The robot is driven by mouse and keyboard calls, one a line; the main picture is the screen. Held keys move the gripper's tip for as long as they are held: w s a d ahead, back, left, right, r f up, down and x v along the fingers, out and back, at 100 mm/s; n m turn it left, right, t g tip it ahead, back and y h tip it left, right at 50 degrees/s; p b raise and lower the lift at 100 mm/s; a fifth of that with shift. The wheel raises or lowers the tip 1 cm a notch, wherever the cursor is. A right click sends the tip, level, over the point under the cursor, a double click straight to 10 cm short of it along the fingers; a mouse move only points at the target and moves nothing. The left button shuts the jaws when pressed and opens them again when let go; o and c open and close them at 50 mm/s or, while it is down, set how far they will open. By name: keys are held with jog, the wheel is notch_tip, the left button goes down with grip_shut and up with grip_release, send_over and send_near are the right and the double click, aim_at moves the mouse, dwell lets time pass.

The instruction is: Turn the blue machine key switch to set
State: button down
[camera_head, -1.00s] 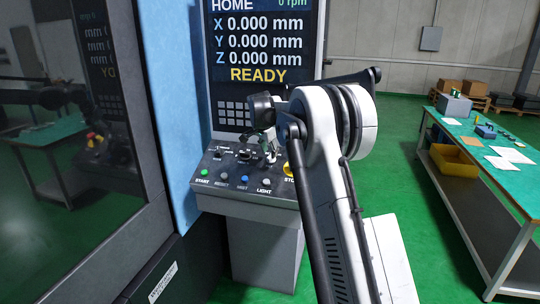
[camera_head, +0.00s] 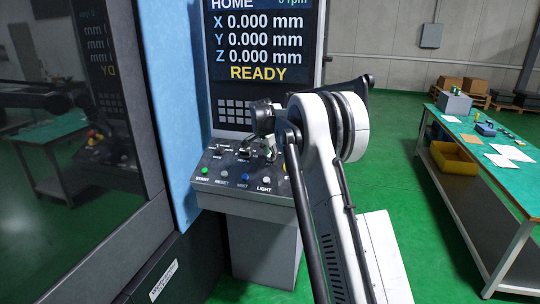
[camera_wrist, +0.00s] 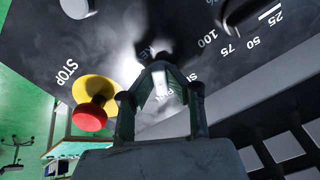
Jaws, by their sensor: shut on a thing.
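The control panel (camera_head: 228,187) of the blue machine (camera_head: 165,110) stands left of my arm. My gripper (camera_head: 267,153) reaches down to the upper right part of this panel. In the wrist view my gripper (camera_wrist: 160,72) has its two fingers drawn together at the panel face, shut on a small part that I take to be the key switch. The fingers, glare and dark shadow hide most of the switch, so its angle and its set mark cannot be read. In the head view my arm and gripper cover it.
A red stop button (camera_wrist: 90,115) on a yellow base stands close left of my fingers in the wrist view. A dial scale (camera_wrist: 236,38) lies to the right. The screen (camera_head: 262,45) reads READY. A green-topped table (camera_head: 480,150) stands far right.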

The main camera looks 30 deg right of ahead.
jog(key=shift+n+b, duration=0.35)
jog(key=shift+n, duration=0.05)
jog(key=shift+f+n+b, duration=0.1)
jog(key=shift+n+b, duration=0.65)
jog(key=shift+n, duration=0.25)
jog(key=n+b, duration=0.2)
jog(key=n, duration=0.1)
jog(key=n+b, duration=0.1)
jog(key=n, duration=0.5)
jog(key=shift+s+d+b, duration=0.1)
jog(key=shift+b, duration=0.25)
jog(key=c, duration=1.7)
grip_release()
jog(key=shift+r, duration=0.2)
jog(key=v, duration=1.2)
